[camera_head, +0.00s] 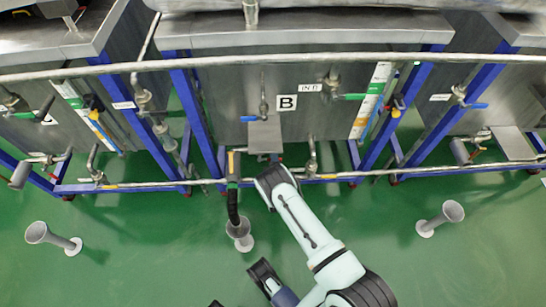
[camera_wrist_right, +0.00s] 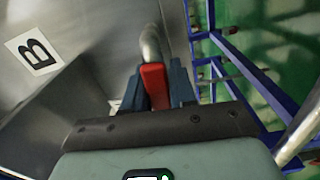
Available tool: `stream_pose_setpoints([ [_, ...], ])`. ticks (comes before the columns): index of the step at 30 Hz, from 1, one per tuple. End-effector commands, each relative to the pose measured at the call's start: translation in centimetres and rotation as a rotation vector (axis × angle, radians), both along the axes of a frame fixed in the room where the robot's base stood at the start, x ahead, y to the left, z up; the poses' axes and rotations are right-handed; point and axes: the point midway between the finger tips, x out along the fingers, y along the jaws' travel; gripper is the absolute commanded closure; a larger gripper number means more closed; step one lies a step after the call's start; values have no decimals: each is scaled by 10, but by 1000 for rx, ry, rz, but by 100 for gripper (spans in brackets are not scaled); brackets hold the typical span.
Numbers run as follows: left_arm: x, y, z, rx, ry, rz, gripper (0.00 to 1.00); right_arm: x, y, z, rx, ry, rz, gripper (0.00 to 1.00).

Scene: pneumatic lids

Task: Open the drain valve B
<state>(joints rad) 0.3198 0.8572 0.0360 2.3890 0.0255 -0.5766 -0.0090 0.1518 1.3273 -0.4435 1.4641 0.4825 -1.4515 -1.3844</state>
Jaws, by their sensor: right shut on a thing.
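The tank marked B (camera_head: 287,103) stands in the middle of the head view, and its B label (camera_wrist_right: 34,54) also shows at the left of the right wrist view. In the right wrist view, my right gripper (camera_wrist_right: 158,84) has its two blue-grey fingers on either side of a red valve handle (camera_wrist_right: 154,82) and is shut on it. The handle joins a grey metal pipe (camera_wrist_right: 150,44). In the head view, my right arm covers the handle and the fingers.
A black hose (camera_head: 233,200) hangs left of my arm into a grey floor drain cup (camera_head: 240,241). A grey plate (camera_head: 265,136) sits just above my wrist. Blue frame legs (camera_head: 198,120) and a long pipe (camera_head: 400,171) are close. Another drain cup (camera_head: 440,217) stands right; green floor between is clear.

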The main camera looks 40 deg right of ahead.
Motion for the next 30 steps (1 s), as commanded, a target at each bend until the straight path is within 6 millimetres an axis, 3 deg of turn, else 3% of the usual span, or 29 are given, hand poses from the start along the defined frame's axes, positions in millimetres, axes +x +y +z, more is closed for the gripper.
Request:
stream_pose_setpoints([
  [23, 2, 1, -1, 2, -5, 3, 57, 0, -2, 8, -86, 64, -3, 100],
  [24, 2, 1, -1, 2, -5, 3, 57, 0, -2, 8, -85, 63, -3, 65],
  [25, 2, 1, -1, 2, -5, 3, 57, 0, -2, 8, -85, 63, -3, 55],
  [30, 2, 1, -1, 2, -5, 2, 57, 0, -1, 7, -82, 64, -1, 53],
])
